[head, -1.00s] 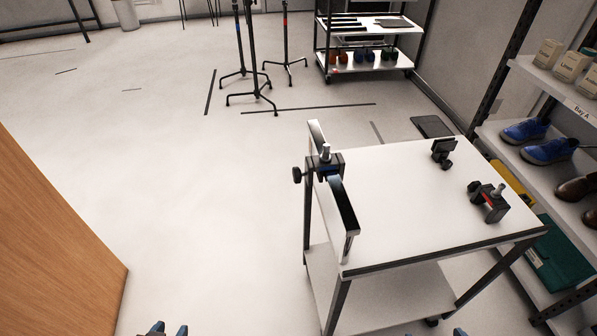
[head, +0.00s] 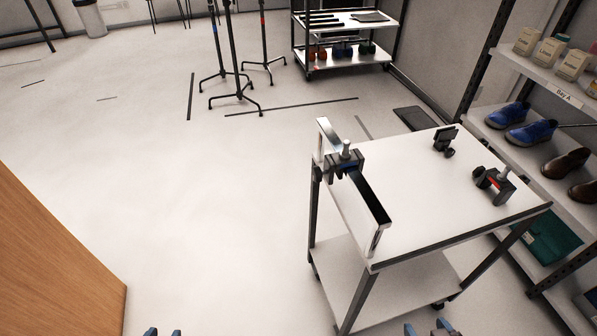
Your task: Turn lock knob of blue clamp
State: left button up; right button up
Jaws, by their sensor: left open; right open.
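The clamp with a blue marking (head: 345,164) sits on the shiny metal rail (head: 370,205) along the left edge of the white cart top. It has a dark body and a short silver post on top. Its dark knob (head: 317,173) is on the left side, partly against the cart's corner post. My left gripper (head: 162,332) shows only its fingertips at the bottom edge, open, left of the cart and far from the clamp. My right gripper (head: 428,330) shows at the bottom edge, open, below the clamp in the picture and apart from it.
On the cart top (head: 420,200) stand a red-marked clamp (head: 496,186) and a dark clamp (head: 444,140). A shelf with shoes (head: 532,132) stands close on the right. A wooden panel (head: 50,265) is at the left. The floor between panel and cart is clear.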

aim_at(316, 173)
jog(key=j+u, duration=0.1)
jog(key=j, duration=0.4)
jog(key=i+j+u, duration=0.1)
jog(key=j, duration=0.4)
jog(key=i+j+u, duration=0.1)
jog(key=j, duration=0.35)
jog(key=i, duration=0.05)
